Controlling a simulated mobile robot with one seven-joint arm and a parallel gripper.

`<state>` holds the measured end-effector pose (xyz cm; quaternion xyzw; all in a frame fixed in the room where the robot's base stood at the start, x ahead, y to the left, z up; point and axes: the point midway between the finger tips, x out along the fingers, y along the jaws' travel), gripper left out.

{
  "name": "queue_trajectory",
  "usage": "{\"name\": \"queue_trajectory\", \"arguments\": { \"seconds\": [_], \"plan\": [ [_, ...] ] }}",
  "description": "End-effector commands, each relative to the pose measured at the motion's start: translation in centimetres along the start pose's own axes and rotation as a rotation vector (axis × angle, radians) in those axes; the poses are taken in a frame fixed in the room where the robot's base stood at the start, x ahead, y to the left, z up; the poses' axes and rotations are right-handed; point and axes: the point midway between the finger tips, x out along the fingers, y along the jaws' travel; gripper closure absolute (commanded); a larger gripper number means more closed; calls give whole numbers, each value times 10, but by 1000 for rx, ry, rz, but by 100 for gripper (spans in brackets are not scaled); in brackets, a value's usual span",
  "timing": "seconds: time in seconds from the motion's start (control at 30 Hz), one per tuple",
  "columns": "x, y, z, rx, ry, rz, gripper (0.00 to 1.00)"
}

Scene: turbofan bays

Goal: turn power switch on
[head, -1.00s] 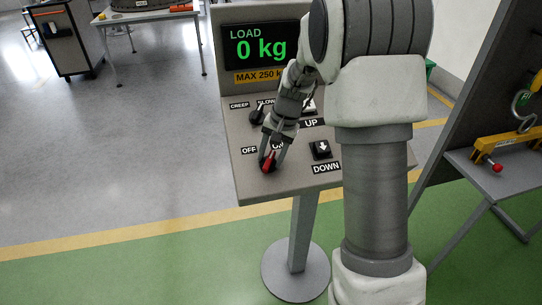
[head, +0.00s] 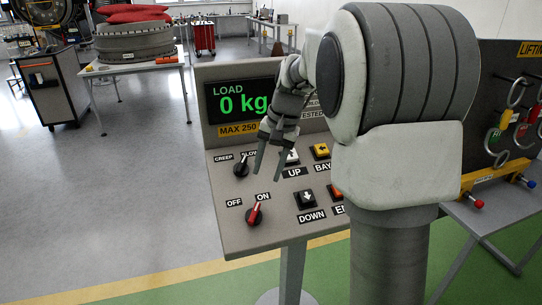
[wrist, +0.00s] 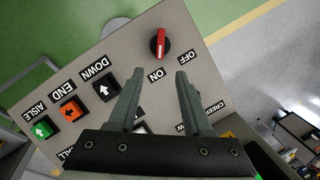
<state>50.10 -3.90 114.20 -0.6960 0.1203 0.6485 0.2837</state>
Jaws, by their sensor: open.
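The power switch is a red rotary knob (head: 254,214) with a black base, low on the left of the grey control panel (head: 228,238). The OFF label (head: 233,203) is at its upper left and the ON label (head: 263,196) at its upper right. The red handle leans toward ON. My gripper (head: 268,174) is open and empty, raised above the panel, apart from the knob. In the wrist view the knob (wrist: 160,43) is fully visible beyond my open fingers (wrist: 159,76), with its handle in line with the ON label.
A black CREEP/SLOW selector (head: 241,168) sits above the switch. UP, DOWN (head: 306,199) and other buttons are to the right. The display (head: 242,101) reads 0 kg. A rack with hooks (head: 513,120) stands at the right. Open floor lies left of the panel.

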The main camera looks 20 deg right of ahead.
Motion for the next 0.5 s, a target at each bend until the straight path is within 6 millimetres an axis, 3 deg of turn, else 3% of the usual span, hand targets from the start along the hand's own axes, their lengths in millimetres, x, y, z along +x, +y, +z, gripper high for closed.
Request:
{"name": "queue_trajectory", "arguments": {
  "seconds": [0.2, 0.5],
  "plan": [
    [-27, 0, 0, 1, 1, -1, 50],
    [-31, 0, 0, 1, 0, 0, 50]
  ]
}}
